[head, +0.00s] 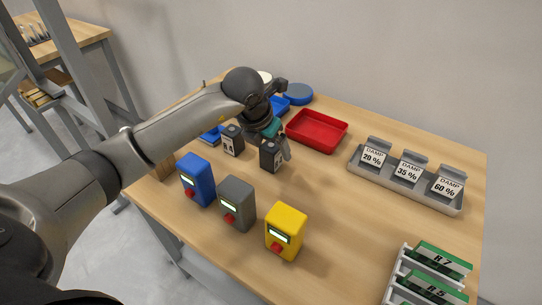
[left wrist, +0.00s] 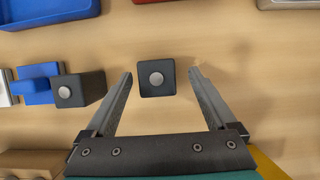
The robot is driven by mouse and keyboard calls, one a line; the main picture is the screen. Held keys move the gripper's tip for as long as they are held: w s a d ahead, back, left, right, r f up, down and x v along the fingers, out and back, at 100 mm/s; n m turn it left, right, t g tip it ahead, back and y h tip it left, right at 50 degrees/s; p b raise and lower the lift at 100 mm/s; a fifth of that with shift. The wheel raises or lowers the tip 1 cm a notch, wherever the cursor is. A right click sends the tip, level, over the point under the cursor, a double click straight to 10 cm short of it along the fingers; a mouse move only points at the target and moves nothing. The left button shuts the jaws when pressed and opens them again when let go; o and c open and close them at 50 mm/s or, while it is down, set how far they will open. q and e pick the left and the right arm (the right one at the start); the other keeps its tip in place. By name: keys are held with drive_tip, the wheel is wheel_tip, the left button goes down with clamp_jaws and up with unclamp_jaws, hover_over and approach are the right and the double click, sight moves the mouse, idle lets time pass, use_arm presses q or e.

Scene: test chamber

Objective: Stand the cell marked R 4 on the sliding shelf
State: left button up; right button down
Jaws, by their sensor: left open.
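Two dark cells with grey tops stand on the table. One cell (head: 271,156) is at my left gripper (head: 279,147); the other cell (head: 232,140) stands to its left. Their small labels are too blurred to read surely, so I cannot tell which is R 4. In the left wrist view, my left gripper (left wrist: 161,76) is open, with one cell (left wrist: 156,77) between its fingertips and gaps on both sides. The other cell (left wrist: 77,90) lies outside the left finger. I cannot make out a sliding shelf. My right gripper is not in view.
Blue (head: 197,180), grey (head: 237,204) and yellow (head: 286,232) boxes with red buttons stand in front. A red tray (head: 317,131) lies behind. A rack (head: 405,190) with DAMP signs and green-edged boards (head: 444,260) are at right. The table's middle right is clear.

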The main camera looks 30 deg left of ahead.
use_arm(q)
drive_tip(key=shift+x, duration=2.25)
drive_tip(key=shift+a, duration=0.15)
clamp_jaws()
